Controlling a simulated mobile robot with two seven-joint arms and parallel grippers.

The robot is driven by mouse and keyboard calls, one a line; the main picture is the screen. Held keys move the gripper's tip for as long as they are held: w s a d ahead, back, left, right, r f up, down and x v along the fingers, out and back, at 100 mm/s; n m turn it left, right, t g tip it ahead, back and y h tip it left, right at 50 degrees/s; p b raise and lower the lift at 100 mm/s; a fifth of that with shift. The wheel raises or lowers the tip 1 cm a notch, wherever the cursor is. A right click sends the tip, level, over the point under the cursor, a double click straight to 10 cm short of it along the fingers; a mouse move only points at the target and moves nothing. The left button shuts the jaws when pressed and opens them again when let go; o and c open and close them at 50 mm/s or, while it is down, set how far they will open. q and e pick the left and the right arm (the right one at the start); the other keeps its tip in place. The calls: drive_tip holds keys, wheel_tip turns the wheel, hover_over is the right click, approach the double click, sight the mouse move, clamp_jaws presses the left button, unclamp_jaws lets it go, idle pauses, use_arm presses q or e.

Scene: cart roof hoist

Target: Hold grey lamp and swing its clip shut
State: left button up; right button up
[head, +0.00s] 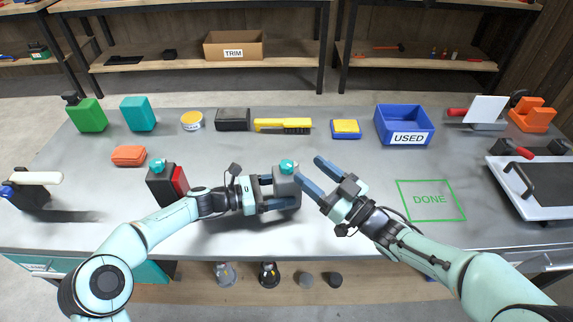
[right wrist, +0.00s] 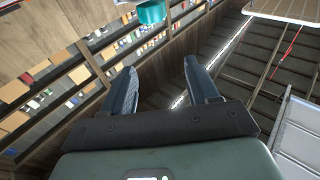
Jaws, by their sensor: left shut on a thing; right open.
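The grey lamp (head: 287,185) is a small grey block with a teal part (head: 288,167) on top, in the middle of the table in the head view. My left gripper (head: 281,192) is shut on the lamp from the left, and its fingers hide part of it. I cannot make out the clip or how far it is swung. My right gripper (head: 314,178) is open and empty, just right of the lamp, fingers pointing up and left. Its two fingers (right wrist: 165,88) stand apart in the right wrist view, with a teal piece (right wrist: 152,12) beyond them at the top edge.
A black and red block (head: 166,185) with a teal top stands left of the lamp. A green DONE outline (head: 430,200) lies empty on the right. A blue USED bin (head: 404,125), yellow brush (head: 282,125) and several boxes line the back. A white tray (head: 535,185) sits far right.

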sight(292, 169)
wheel_tip(292, 169, down, 4)
drive_tip(key=s+d+g+h, duration=0.1)
drive_tip(key=d+g, duration=0.1)
drive_tip(key=d, duration=0.1)
drive_tip(key=x, duration=1.1)
drive_tip(key=shift+a+r, duration=0.25)
drive_tip(key=shift+a, duration=0.15)
drive_tip(key=shift+c, duration=0.2)
drive_tip(key=c, duration=0.9)
